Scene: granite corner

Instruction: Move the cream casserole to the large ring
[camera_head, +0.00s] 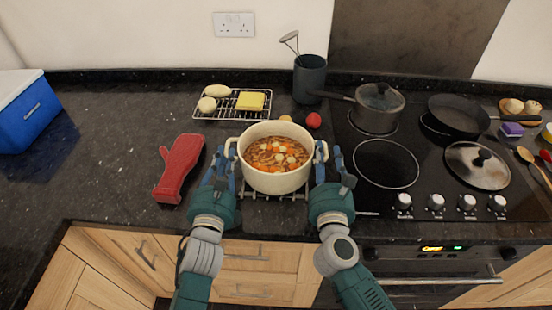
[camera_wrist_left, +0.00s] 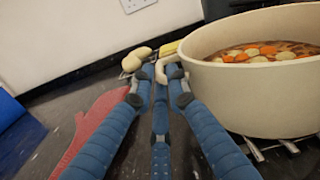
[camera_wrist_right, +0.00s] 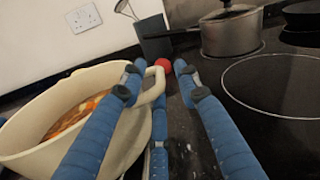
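The cream casserole (camera_head: 274,164), full of stew with carrot and pale pieces, stands on a wire trivet (camera_head: 262,194) on the worktop. The large ring (camera_head: 386,163) is the bare, pale-outlined circle on the black hob to its right; it also shows in the right wrist view (camera_wrist_right: 285,86). My left gripper (camera_head: 226,164) is open at the casserole's left handle (camera_wrist_left: 168,68), which shows just beyond and between its fingertips. My right gripper (camera_head: 333,166) is open at the right handle (camera_wrist_right: 154,86), which lies between its fingers, nearer the left one. Contact cannot be told.
A lidded saucepan (camera_head: 377,108) and a frying pan (camera_head: 457,116) stand on the back of the hob. A lid (camera_head: 478,166) lies right of the large ring. A red mitt (camera_head: 180,168) lies left, a rack (camera_head: 232,104) and utensil pot (camera_head: 310,78) behind, a tomato (camera_head: 313,120) near the hob.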

